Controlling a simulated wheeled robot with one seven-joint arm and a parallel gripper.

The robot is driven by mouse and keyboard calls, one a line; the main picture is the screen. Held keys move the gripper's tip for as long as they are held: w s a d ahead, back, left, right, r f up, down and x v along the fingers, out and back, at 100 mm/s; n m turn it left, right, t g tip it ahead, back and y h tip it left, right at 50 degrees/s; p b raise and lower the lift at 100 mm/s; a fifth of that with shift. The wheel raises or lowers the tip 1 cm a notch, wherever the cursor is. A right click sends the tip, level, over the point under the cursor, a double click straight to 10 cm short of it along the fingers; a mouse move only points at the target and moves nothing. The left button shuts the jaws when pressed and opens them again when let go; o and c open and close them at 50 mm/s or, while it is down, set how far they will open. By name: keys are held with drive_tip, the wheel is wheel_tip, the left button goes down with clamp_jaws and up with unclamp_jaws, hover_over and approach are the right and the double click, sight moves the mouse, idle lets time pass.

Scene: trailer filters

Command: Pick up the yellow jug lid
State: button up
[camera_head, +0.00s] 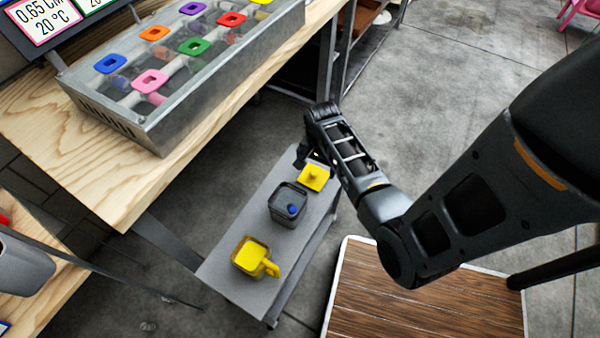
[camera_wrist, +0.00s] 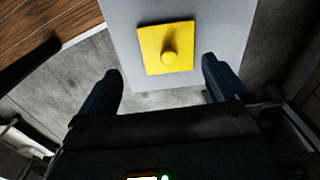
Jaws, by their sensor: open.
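The yellow jug lid (camera_head: 314,177) lies flat at the far end of a narrow grey bench. It is a square plate with a round knob, and it shows whole in the wrist view (camera_wrist: 166,47). My gripper (camera_head: 303,154) is at that end of the bench, beside the lid. In the wrist view my gripper (camera_wrist: 162,80) has its two dark fingers wide apart, with nothing between them. The lid lies ahead of the fingertips, its knob roughly centred between them. The fingers do not appear to touch the lid.
The grey bench (camera_head: 231,281) also bears a dark grey container (camera_head: 288,205) with a blue knob and a yellow jug (camera_head: 250,257) with a handle. A wooden table (camera_head: 60,140) with a metal tray (camera_head: 150,130) stands at left. A wood-topped platform (camera_head: 420,315) is at lower right.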

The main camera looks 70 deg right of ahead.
sight(314, 172)
drive_tip(key=shift+w+d+r, duration=0.1)
drive_tip(key=shift+w+d, duration=0.25)
drive_tip(key=shift+d, duration=0.05)
drive_tip(key=shift+w+d+f+m, duration=0.1)
drive_tip(key=shift+f+m, duration=0.15)
drive_tip(key=shift+m, duration=0.05)
drive_tip(key=f, duration=0.2)
drive_tip(key=f+b, duration=0.1)
drive_tip(key=f, duration=0.4)
drive_tip(key=shift+w+d+f+b, duration=0.1)
drive_tip(key=shift+d+b, duration=0.2)
drive_tip(key=shift+d, duration=0.05)
drive_tip(key=c, duration=0.7)
drive_tip(key=shift+c, duration=0.2)
